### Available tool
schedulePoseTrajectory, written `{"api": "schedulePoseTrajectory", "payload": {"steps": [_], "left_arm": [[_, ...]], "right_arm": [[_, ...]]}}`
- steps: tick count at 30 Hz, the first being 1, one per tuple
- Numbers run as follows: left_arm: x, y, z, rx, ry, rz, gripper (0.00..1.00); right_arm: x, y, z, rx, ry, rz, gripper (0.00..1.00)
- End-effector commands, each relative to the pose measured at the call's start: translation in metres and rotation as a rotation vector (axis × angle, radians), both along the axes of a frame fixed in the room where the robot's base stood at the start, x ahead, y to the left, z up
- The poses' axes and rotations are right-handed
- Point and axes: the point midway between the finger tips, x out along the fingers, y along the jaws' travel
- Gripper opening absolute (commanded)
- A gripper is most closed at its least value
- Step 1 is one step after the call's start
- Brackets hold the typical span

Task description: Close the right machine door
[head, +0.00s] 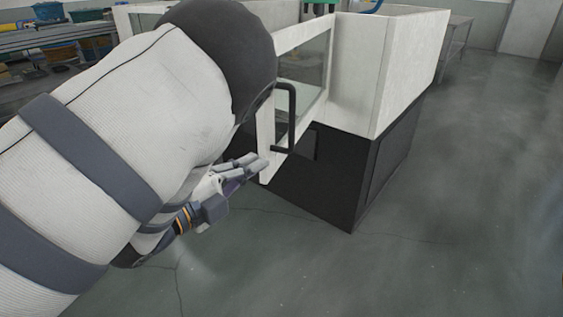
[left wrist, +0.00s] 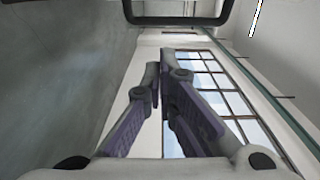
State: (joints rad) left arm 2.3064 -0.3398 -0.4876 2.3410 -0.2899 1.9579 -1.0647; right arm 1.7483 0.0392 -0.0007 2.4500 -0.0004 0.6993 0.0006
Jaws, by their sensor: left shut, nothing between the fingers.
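The right machine door (head: 266,130) is a white-framed panel with a glass window, standing out from the machine in the head view. The door stands open, with the machine's opening showing to its right. A black bar handle (head: 292,118) is on its near edge. My left gripper (head: 256,163) is shut and empty, just below and left of the handle, close to the door's lower corner; I cannot tell whether it touches. In the left wrist view its fingers (left wrist: 165,85) show, with a dark bar, probably the handle, across the top. My left arm hides part of the door. My right gripper is out of view.
The machine has a white body (head: 405,60) and a black base (head: 335,180). A bench (head: 60,40) with coloured bins stands at the back left. Another table (head: 457,40) is behind the machine on the right. The grey floor in front and to the right is clear.

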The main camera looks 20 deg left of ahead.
Motion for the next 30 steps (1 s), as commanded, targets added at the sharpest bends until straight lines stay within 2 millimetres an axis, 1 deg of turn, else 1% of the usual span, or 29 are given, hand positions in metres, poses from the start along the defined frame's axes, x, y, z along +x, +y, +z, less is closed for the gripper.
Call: {"api": "schedulePoseTrajectory", "payload": {"steps": [2,5,17,18,21,24,30], "left_arm": [[0.003,-0.003,0.005,0.013,-0.022,-0.012,0.0],[0.013,-0.008,0.006,0.012,-0.025,-0.015,0.0],[0.093,-0.04,0.003,0.009,-0.019,-0.013,0.0],[0.095,-0.034,0.004,0.009,-0.018,-0.006,0.0],[0.095,-0.016,0.005,0.009,-0.019,-0.005,0.0],[0.095,-0.005,0.005,0.009,-0.019,-0.006,0.0],[0.095,0.001,0.005,0.009,-0.019,-0.009,0.0]], "right_arm": [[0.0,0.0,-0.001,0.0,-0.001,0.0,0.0],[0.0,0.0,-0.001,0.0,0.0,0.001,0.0],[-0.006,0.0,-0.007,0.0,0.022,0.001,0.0],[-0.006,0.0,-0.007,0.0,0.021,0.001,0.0],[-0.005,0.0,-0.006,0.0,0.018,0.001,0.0],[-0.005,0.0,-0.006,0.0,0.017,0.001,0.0],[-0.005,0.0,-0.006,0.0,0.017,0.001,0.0]]}}
